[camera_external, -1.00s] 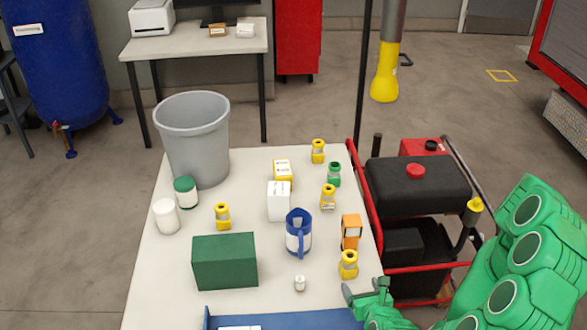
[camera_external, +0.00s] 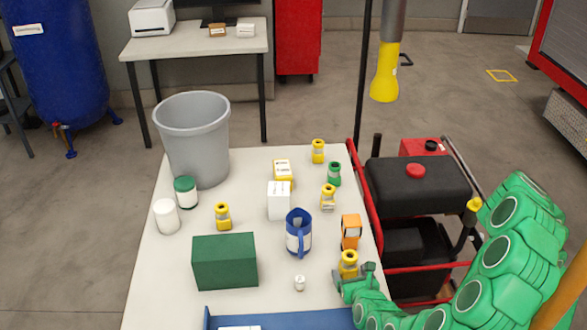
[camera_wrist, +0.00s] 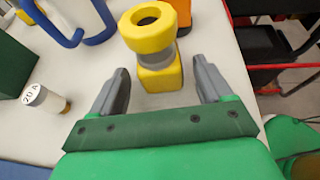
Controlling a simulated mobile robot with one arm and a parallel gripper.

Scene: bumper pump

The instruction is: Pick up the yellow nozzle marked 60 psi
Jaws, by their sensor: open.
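A yellow nozzle with a grey middle band (camera_wrist: 150,35) stands upright on the table just ahead of my gripper (camera_wrist: 160,92) in the wrist view. My jaws are open, one finger on each side of the space in front of the nozzle's base. In the external view the same nozzle (camera_external: 348,262) stands near the table's right edge, with my gripper (camera_external: 352,280) close to it. Other yellow nozzles stand at the back (camera_external: 318,151), right of centre (camera_external: 328,197) and on the left (camera_external: 222,215). No 60 psi marking is readable on any of them.
An orange device (camera_external: 351,231) stands right behind the near nozzle. A blue-handled mug (camera_external: 298,233), a small white cylinder (camera_external: 300,283) and a green box (camera_external: 224,261) are to the left. A red-framed machine (camera_external: 415,215) borders the table's right edge.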

